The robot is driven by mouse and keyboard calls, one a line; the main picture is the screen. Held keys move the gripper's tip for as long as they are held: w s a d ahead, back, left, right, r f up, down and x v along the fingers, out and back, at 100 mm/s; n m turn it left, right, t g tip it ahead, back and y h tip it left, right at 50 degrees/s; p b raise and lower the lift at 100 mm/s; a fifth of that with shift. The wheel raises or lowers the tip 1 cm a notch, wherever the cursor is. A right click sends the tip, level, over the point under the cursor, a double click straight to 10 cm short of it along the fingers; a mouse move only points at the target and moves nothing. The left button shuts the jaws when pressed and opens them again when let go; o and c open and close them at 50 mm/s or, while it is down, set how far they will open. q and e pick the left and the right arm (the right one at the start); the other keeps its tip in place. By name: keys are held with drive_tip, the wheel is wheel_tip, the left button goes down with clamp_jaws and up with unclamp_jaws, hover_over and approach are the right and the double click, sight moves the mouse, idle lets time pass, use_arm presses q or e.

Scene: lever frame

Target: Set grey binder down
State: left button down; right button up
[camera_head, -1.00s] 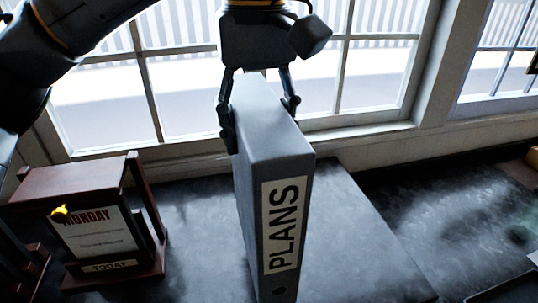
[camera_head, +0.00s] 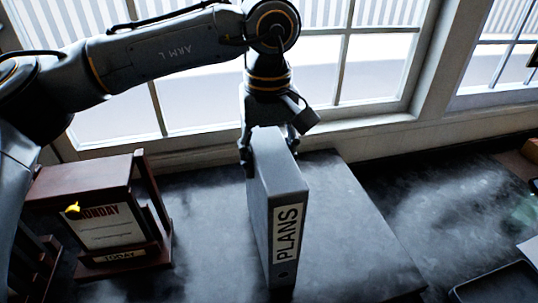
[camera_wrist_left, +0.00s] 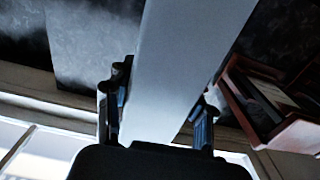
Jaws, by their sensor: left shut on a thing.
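The grey binder (camera_head: 262,205) stands upright with a white PLANS label on its spine. My left gripper (camera_head: 268,148) is shut on the binder's top rear part, one finger on each side. In the left wrist view the binder (camera_wrist_left: 185,65) runs up between the two fingers (camera_wrist_left: 160,118). The binder is over a dark grey slab (camera_head: 350,235) on the counter. I cannot tell whether its bottom edge touches the surface. My right gripper is not in view.
A dark red wooden frame (camera_head: 152,205) with a MONDAY sheet and a TODAY plate stands left of the binder. A window (camera_head: 370,65) is behind. A dark tray (camera_head: 495,285) is at the lower right. The slab right of the binder is clear.

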use_arm(q)
drive_tip(key=shift+f, duration=0.15)
drive_tip(key=shift+c, duration=2.4)
unclamp_jaws()
